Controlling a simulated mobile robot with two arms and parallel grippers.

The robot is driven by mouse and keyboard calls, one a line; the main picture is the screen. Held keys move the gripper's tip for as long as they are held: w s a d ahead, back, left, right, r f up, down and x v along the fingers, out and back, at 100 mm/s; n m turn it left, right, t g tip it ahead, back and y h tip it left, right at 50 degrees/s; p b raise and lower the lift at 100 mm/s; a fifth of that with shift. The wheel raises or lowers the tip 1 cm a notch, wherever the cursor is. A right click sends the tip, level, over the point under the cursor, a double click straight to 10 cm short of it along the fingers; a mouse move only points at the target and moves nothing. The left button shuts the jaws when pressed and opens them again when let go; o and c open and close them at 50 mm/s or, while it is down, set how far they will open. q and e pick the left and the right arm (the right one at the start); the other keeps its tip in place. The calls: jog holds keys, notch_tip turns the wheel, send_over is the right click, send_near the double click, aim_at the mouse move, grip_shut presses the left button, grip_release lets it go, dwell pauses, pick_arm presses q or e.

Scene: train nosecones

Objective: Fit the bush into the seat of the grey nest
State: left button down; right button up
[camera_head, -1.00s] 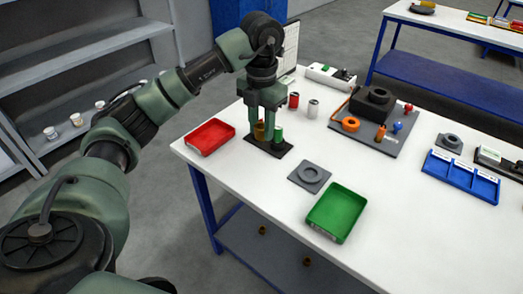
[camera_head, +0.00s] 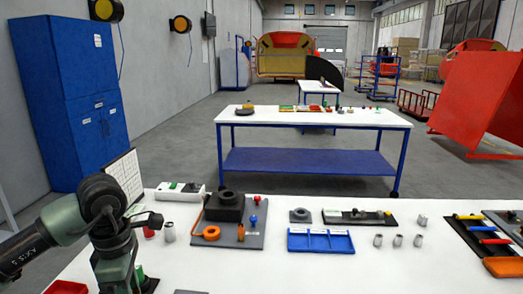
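My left gripper (camera_head: 115,272) is at the lower left over the white table, pointing down. Its fingertips are cut off or hidden at the bottom edge, so I cannot tell what is between them. A bit of a green cylinder (camera_head: 140,272) and a black plate (camera_head: 150,285) show beside it. No brass-coloured bush shows now. Only the far edge of a flat grey plate (camera_head: 190,292), which may be the grey nest, shows at the bottom edge; its seat is out of view. My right gripper is not in view.
A grey board (camera_head: 250,240) with a black block and orange ring stands right of the gripper. A grey ringed block (camera_head: 300,215), a blue tray (camera_head: 320,243) and several metal cylinders lie further right. A red tray (camera_head: 66,288) is at lower left. A second table (camera_head: 310,117) stands behind.

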pick_arm(q)
jog(key=s+d+f+m, duration=0.2)
jog(key=s+m, duration=0.3)
jog(key=m, duration=0.5)
jog(key=s+d+f+m, duration=0.3)
jog(key=s+d+m, duration=0.2)
jog(key=m, duration=0.5)
jog(key=shift+s+d+f+m, duration=0.2)
jog(key=shift+s+f+m, duration=0.15)
jog(key=shift+s+m, duration=0.1)
